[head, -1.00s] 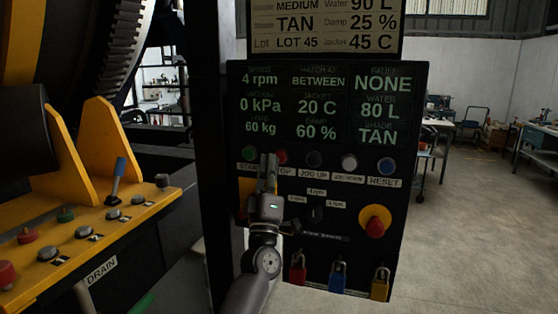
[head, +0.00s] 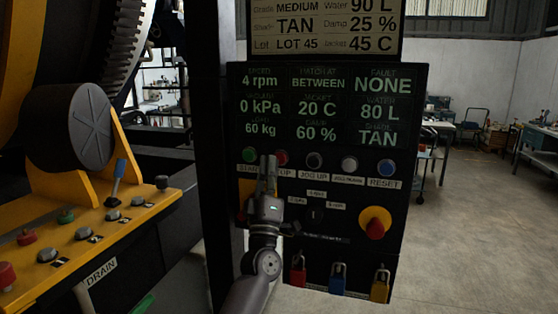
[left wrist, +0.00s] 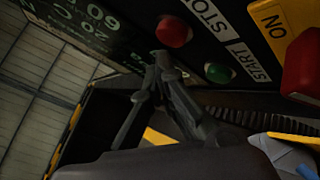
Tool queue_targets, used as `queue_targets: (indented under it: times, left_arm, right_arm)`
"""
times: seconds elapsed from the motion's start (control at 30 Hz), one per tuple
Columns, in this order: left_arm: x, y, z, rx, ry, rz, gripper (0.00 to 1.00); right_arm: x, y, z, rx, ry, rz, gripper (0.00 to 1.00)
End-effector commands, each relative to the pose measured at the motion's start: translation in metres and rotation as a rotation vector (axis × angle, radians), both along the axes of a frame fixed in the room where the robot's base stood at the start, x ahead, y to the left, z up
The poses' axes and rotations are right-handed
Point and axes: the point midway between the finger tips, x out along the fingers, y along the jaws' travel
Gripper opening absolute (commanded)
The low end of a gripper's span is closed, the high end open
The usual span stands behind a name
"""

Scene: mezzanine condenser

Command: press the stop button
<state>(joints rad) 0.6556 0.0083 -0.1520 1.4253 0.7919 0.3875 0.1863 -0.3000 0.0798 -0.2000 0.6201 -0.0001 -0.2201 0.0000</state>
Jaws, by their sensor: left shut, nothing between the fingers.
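The red stop button (head: 281,158) sits on the black control panel, between the green start button (head: 249,155) and the jog buttons. My left gripper (head: 268,158) is shut and empty. Its fingers stand in front of the panel, just left of the stop button, and hide part of its label. In the left wrist view the stop button (left wrist: 174,31) is just beyond the fingertips of my left gripper (left wrist: 160,62), beside the STOP label. I cannot tell whether they touch. The start button also shows there (left wrist: 219,73). My right gripper is out of view.
The panel also carries a blue reset button (head: 386,167), a red knob on a yellow plate (head: 376,224) and padlocks below. A yellow console (head: 90,240) with buttons and a blue lever stands at left, before a large machine. Open floor lies at right.

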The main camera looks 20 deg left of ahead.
Motion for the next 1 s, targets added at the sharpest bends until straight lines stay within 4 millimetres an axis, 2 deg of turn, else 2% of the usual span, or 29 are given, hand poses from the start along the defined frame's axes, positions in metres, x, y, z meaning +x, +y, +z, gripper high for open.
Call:
queue_targets:
  times: [1.0]
  left_arm:
    - [0.011,0.0,0.0,0.0,-0.001,0.0,0.0]
  right_arm:
    - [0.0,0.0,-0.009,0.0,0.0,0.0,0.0]
